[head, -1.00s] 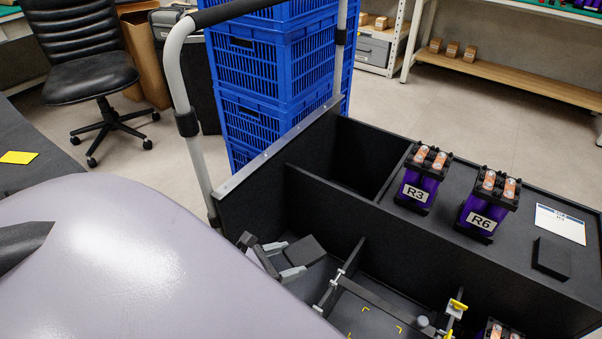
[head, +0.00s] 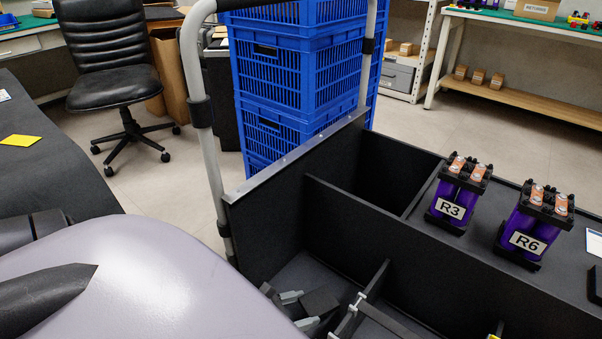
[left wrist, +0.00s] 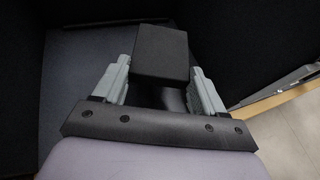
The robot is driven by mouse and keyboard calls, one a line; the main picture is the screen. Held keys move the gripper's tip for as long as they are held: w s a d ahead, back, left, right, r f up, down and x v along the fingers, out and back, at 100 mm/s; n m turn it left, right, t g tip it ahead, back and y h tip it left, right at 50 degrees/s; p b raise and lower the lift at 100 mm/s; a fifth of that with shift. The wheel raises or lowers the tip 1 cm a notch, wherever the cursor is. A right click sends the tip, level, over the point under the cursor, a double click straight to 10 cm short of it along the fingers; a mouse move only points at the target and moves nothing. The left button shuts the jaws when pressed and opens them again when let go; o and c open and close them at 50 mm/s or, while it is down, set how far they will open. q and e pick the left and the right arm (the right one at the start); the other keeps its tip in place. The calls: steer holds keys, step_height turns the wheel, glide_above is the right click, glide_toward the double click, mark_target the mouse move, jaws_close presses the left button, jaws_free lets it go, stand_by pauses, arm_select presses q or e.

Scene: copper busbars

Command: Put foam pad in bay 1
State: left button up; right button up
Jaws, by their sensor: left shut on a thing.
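A dark block, which I take for the foam pad (head: 321,302), is at the bottom of the head view, in the near-left compartment of a black cart (head: 262,222). My left gripper (head: 300,310) has its grey fingers at the pad. In the left wrist view the gripper (left wrist: 160,66) is shut on the pad (left wrist: 161,52), one finger on each side. The compartment floor shows around it. I cannot tell whether the pad touches the floor. No bay number is readable.
Purple modules R3 (head: 456,197) and R6 (head: 533,228) stand on the deck at right, with another black block (head: 596,286) at the edge. Blue crates (head: 290,85) are stacked behind the cart handle (head: 196,75).

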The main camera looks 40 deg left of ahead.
mark_target(301, 318)
arm_select(q)
step_height(301, 318, down, 4)
steer(key=b, duration=0.2)
steer(key=shift+f+b, duration=0.1)
steer(key=shift+b, duration=0.2)
steer(key=shift+f, duration=0.15)
arm_select(e)
steer(key=shift+s+d+r+n+t+h, duration=0.1)
steer(key=shift+s+d+n+t+h, duration=0.05)
steer(key=shift+d+n+t, duration=0.2)
steer(key=shift+s+d+r+n+t+h, duration=0.15)
steer(key=shift+d+t, duration=0.1)
steer(key=shift+d, duration=0.2)
